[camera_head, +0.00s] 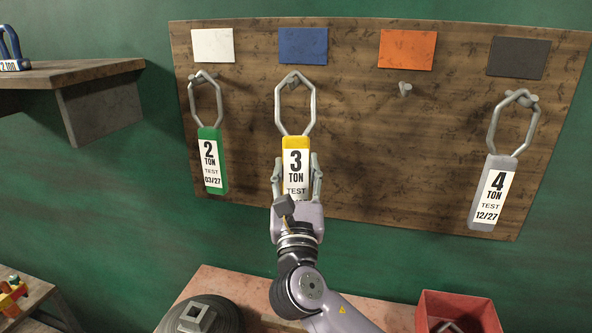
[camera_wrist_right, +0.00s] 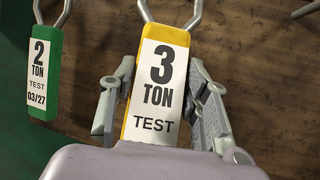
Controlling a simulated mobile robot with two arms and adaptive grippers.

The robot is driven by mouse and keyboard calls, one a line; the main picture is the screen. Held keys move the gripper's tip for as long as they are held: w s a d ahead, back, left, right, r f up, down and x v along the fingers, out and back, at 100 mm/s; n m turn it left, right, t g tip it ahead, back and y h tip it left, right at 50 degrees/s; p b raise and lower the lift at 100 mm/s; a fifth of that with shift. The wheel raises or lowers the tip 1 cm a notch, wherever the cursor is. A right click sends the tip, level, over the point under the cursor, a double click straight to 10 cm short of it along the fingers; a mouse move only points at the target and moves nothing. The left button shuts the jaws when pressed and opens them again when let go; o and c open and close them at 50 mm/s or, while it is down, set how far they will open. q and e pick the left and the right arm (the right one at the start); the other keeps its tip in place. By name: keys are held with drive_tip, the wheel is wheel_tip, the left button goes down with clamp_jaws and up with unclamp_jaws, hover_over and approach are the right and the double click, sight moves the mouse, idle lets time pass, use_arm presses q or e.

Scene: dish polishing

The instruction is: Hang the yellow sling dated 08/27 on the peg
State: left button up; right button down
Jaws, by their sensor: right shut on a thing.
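The yellow sling (camera_head: 295,143), labelled 3 TON TEST, hangs upright in front of the board below the blue card. Its grey metal loop (camera_head: 280,105) has its top at the peg there; the peg tip shows inside the loop's top, and I cannot tell if the peg bears its weight. My right gripper (camera_head: 296,162) is shut on the tag's lower part, one finger on each side. The sling's date is hidden by the gripper. In the right wrist view the yellow tag (camera_wrist_right: 157,85) sits between the fingers. My left gripper is not in view.
A green 2 TON sling (camera_head: 211,145) hangs left, under a white card. A grey 4 TON sling (camera_head: 492,190) hangs right, under a dark card. The peg (camera_head: 404,89) below the orange card is bare. A shelf (camera_head: 70,75) juts out left; a red bin (camera_head: 455,305) stands below right.

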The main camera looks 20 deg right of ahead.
drive_tip(key=shift+r, duration=0.1)
idle(0.3)
drive_tip(key=c, duration=0.9)
unclamp_jaws()
drive_tip(key=shift+s, duration=0.1)
drive_tip(key=shift+o, duration=0.4)
